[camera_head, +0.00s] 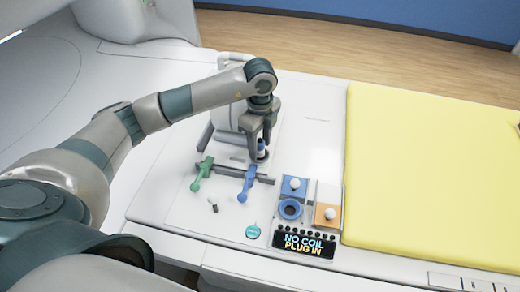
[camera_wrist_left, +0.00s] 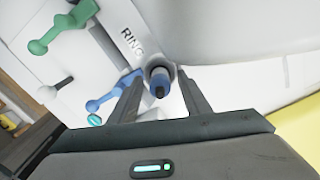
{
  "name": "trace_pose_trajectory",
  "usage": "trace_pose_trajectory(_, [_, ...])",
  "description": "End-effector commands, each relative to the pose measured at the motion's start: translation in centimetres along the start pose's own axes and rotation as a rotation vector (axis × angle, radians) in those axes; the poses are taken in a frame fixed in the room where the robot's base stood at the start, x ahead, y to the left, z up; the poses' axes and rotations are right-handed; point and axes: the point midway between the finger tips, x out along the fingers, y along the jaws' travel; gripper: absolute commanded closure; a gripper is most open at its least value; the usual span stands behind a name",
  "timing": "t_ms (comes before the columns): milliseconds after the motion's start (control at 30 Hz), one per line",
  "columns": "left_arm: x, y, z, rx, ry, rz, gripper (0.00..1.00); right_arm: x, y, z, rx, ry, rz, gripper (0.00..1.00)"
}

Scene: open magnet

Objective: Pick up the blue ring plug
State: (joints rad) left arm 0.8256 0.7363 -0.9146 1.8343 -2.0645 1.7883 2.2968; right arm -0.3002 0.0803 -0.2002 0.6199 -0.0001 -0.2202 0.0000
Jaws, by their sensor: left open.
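The blue ring plug (camera_head: 262,146) stands upright at the back of the console, a dark-topped plug with a blue band. In the left wrist view the blue ring plug (camera_wrist_left: 159,78) sits between the fingers, beside the printed word RING. My left gripper (camera_head: 260,154) points down over it and is open, with one finger on each side. In the left wrist view a gap shows between the plug and each finger of my left gripper (camera_wrist_left: 158,90). The plug's lower part is partly hidden in the head view. My right gripper is out of view.
A green lever (camera_head: 202,172) and a blue lever (camera_head: 249,182) stand in front of the plug. A blue ring socket (camera_head: 290,209), an orange socket panel (camera_head: 327,212) and a display (camera_head: 304,243) reading "NO COIL PLUG IN" lie nearer. A yellow pad (camera_head: 430,170) covers the right.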

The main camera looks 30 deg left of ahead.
Motion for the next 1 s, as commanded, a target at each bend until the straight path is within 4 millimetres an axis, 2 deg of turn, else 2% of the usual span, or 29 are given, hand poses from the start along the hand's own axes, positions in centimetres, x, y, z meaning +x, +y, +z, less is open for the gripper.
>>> trace_pose_trajectory(33, [0.0, 0.0, 0.0, 0.0, 0.0, 0.0, 0.56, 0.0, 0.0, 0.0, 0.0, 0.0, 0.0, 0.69])
trace_pose_trajectory(67, [0.0, 0.0, 0.0, 0.0, 0.0, 0.0, 0.61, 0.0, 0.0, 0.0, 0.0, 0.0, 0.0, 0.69])
trace_pose_trajectory(200, [0.0, 0.0, 0.0, 0.0, 0.0, 0.0, 0.95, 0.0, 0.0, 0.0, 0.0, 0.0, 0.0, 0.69])
trace_pose_trajectory(233, [0.0, 0.0, 0.0, 0.0, 0.0, 0.0, 1.0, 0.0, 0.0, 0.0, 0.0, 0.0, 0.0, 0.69])
trace_pose_trajectory(667, [-0.4, 0.0, 0.0, 0.0, 0.001, -0.001, 1.0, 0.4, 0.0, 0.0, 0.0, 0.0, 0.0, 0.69])
trace_pose_trajectory(767, [-1.1, -0.1, 0.0, 0.001, 0.0, -0.003, 1.0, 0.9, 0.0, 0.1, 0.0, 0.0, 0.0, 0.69])
trace_pose_trajectory(967, [-3.8, -0.1, 0.0, 0.001, 0.001, -0.006, 1.0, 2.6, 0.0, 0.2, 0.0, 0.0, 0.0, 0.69])
trace_pose_trajectory(1000, [-4.2, -0.1, -0.9, 0.006, 0.003, -0.004, 1.0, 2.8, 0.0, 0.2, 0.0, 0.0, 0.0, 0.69])
